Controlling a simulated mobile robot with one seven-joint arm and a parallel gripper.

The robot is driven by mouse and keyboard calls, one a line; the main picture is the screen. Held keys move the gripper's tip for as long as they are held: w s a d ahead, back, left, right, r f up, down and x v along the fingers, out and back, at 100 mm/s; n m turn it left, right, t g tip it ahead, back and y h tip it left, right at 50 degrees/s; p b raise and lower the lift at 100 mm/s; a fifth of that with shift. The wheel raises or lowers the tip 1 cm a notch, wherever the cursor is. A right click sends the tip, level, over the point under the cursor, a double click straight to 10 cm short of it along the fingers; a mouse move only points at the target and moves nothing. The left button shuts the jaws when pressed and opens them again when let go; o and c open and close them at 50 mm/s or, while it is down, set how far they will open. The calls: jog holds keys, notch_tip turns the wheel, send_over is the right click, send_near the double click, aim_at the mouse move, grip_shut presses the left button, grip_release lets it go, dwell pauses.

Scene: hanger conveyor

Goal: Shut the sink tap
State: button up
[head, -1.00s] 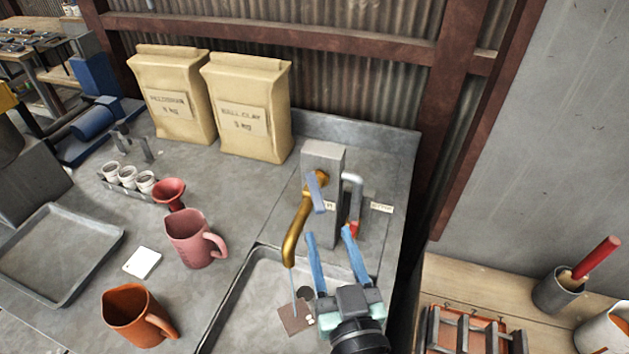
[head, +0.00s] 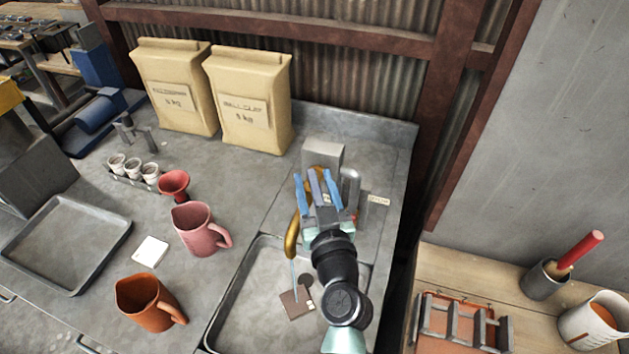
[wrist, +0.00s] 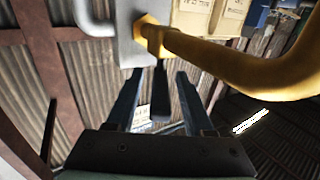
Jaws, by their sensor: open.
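A thin pale stream of water (head: 294,275) runs from the spout into the sink (head: 228,306). My gripper (head: 317,180) is open at the tap, with one finger on each side of the lever. In the wrist view the lever (wrist: 160,97) shows dark between my two fingers, with gaps on both sides. The spout (wrist: 235,65) crosses above the right finger there. My gripper and arm hide part of the tap body and sink.
A grey bent pipe (head: 351,182) stands close right of the tap. A brown piece (head: 295,303) lies in the sink. A pink mug (head: 196,232) and an orange mug (head: 145,303) stand left of the sink. Two clay bags (head: 248,100) stand behind.

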grip_shut()
dwell(1.4)
